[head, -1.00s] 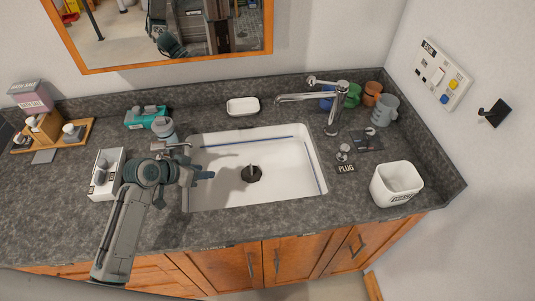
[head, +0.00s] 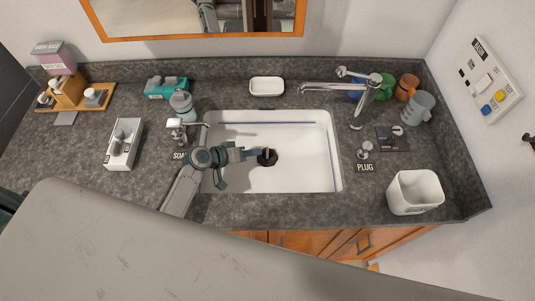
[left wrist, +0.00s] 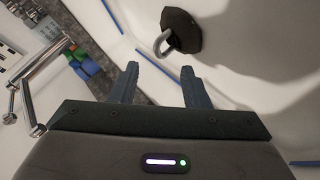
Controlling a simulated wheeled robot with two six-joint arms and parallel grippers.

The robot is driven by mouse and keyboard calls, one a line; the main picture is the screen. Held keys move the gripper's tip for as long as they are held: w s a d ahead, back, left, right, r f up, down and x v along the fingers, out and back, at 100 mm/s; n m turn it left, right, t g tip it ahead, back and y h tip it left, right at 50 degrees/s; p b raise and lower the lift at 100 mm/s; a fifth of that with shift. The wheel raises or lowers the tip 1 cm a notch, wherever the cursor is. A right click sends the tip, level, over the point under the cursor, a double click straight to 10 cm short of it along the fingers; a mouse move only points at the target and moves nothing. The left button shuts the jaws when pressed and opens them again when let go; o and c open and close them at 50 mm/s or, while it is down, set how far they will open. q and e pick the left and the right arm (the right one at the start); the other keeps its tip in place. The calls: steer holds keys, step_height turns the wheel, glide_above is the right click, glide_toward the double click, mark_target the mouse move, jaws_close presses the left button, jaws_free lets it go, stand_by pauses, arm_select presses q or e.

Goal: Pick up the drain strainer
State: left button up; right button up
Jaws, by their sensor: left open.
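The drain strainer (head: 267,158) is a dark disc with a small upright handle, sitting at the drain in the white sink basin (head: 305,172). In the left wrist view the strainer (left wrist: 184,32) shows its grey loop handle beyond the fingertips, a little right of the middle. My left gripper (head: 240,166) is over the basin, just left of the strainer. In the left wrist view its two blue-grey fingers (left wrist: 160,76) stand apart with nothing between them. My right gripper is not in view.
A chrome faucet (head: 330,90) reaches over the back right of the basin. A plug knob (head: 365,150) and a white bin (head: 415,190) stand to its right. A soap dispenser (head: 178,130) stands close behind my left arm. The basin's right half is clear.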

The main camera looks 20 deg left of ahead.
mark_target(262, 158)
arm_select(q)
steer(key=shift+w+d, duration=0.15)
steer(key=shift+d, duration=0.05)
steer(key=p+x, duration=0.1)
steer(key=x, duration=0.3)
steer(key=shift+w+d+f+p, duration=0.1)
steer(key=shift+w+d+p, duration=0.05)
steer(key=shift+p, duration=0.2)
steer(key=shift+w+d+f, duration=0.25)
steer(key=shift+d+f, duration=0.05)
steer(key=shift+c, duration=0.9)
steer(key=c, duration=0.7)
steer(key=shift+s, duration=0.1)
jaws_close()
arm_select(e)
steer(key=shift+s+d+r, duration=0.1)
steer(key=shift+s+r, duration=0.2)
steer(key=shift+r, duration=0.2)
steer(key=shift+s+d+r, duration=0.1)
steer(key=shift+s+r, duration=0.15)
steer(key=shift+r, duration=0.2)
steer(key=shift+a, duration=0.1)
